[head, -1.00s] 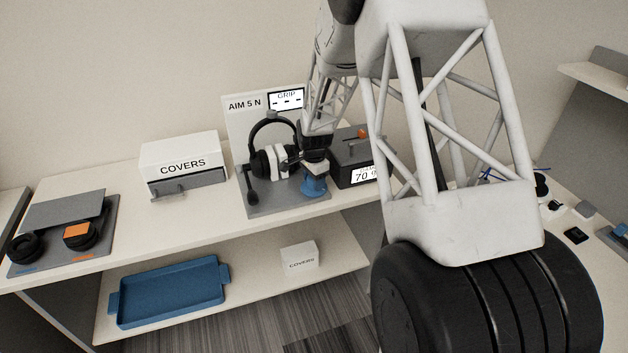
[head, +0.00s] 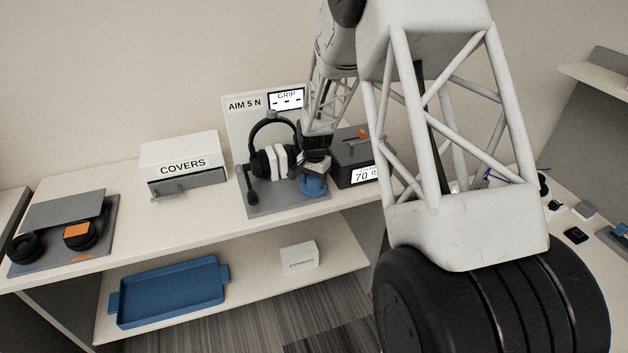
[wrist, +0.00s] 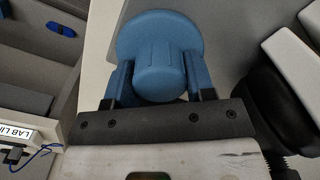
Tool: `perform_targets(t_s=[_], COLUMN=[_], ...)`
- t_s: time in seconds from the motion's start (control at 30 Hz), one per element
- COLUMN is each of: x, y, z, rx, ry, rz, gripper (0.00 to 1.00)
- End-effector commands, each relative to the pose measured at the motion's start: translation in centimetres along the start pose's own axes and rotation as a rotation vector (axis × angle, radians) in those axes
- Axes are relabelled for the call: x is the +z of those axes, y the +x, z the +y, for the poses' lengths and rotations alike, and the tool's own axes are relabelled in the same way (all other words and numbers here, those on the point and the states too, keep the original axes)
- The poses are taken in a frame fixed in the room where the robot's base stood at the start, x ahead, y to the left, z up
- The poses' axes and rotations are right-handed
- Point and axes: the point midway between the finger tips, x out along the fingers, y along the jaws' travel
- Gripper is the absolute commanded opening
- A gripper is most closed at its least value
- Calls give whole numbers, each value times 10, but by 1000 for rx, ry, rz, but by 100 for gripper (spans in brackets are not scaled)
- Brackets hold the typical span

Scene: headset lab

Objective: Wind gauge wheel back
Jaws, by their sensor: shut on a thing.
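The blue gauge wheel (head: 314,186) stands on the front right of the gauge's grey base (head: 282,205). In the wrist view the wheel (wrist: 160,62) shows a round flange and a knob in front of it. My gripper (head: 314,174) is shut on the wheel, with one finger on each side of the knob (wrist: 158,80). A headset (head: 258,162) is mounted on the gauge, with white pads (head: 280,162) between its cups. The board behind reads AIM 5 N, and its GRIP display (head: 287,99) shows dashes.
A dark box (head: 352,153) with a 70 readout stands just right of the wheel. A white COVERS box (head: 180,160) is to the left. A blue tray (head: 170,292) and a small white box (head: 299,258) are on the lower shelf.

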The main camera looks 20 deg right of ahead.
Motion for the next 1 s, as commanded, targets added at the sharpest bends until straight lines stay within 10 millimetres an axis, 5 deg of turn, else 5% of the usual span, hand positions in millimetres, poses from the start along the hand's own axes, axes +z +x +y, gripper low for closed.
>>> perform_targets(t_s=[1.0], x=[0], y=[0], z=[0], rx=[0], ry=[-965], rz=[0], gripper=[26])
